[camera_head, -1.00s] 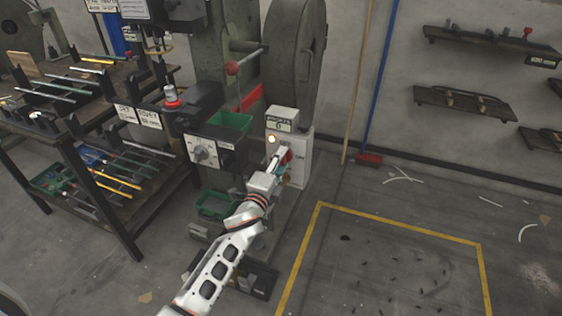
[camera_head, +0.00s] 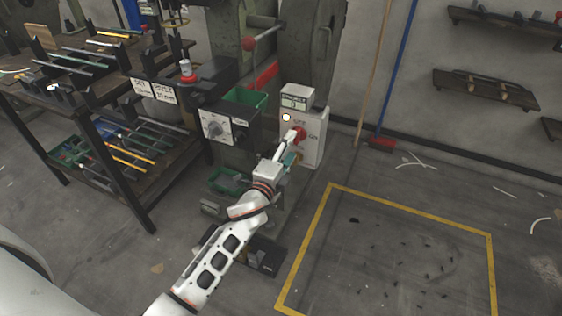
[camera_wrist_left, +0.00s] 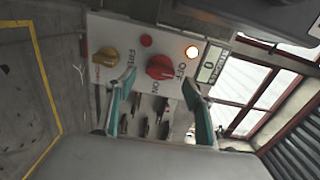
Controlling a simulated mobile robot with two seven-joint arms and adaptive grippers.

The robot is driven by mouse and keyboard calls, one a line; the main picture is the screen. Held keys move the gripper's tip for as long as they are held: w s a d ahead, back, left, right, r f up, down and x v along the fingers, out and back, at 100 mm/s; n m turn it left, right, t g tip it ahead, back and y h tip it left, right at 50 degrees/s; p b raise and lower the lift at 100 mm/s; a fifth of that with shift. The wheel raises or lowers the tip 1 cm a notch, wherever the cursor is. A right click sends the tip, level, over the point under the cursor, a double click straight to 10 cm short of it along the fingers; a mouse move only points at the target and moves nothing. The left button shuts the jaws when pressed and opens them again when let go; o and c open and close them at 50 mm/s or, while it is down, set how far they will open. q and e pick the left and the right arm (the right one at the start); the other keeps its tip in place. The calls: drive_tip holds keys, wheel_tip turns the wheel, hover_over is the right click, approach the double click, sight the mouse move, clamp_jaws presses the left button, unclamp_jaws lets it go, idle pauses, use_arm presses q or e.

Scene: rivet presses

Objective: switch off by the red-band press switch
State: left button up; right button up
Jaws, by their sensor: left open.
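The press with the red band (camera_head: 266,76) stands in the middle of the head view, with a pale switch box (camera_head: 313,151) on its right side. The red rotary switch (camera_head: 299,135) is on the box front, and it shows large in the left wrist view (camera_wrist_left: 160,67) between OFF and ON labels. Which label it points to is unclear. A lamp (camera_wrist_left: 192,52) beside it is lit. My left gripper (camera_head: 291,146) is open in front of the switch; in the wrist view its fingers (camera_wrist_left: 160,77) stand either side of the knob, contact unclear. My right gripper is not in view.
The wrist view also shows a yellow knob (camera_wrist_left: 106,56), a dark red button (camera_wrist_left: 146,41) and a counter display (camera_wrist_left: 208,65). A workbench (camera_head: 139,195) with tools stands left. A red broom head (camera_head: 381,143) and a yellow floor outline (camera_head: 410,213) lie to the right.

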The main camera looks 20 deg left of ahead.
use_arm(q)
drive_tip(key=s, duration=0.8)
drive_tip(key=shift+a, duration=0.1)
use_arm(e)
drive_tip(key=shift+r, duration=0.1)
use_arm(q)
drive_tip(key=s+d+f+n+g+p, duration=0.1)
drive_tip(key=s+f+n+g+p, duration=0.1)
drive_tip(key=s, duration=0.8)
drive_tip(key=s+d+f+n+g+h+p, duration=0.1)
drive_tip(key=s+f+n+g+p, duration=0.2)
drive_tip(key=s, duration=0.8)
drive_tip(key=s+d+f+n+g+h+p, duration=0.1)
drive_tip(key=s+f+n+g+p, duration=0.1)
drive_tip(key=s+f+n+p, duration=0.3)
drive_tip(key=s+n+p, duration=0.1)
drive_tip(key=s+n, duration=0.3)
drive_tip(key=s, duration=0.1)
drive_tip(key=shift+s+f+g, duration=0.2)
drive_tip(key=shift+s+g, duration=0.1)
drive_tip(key=shift+s, duration=0.1)
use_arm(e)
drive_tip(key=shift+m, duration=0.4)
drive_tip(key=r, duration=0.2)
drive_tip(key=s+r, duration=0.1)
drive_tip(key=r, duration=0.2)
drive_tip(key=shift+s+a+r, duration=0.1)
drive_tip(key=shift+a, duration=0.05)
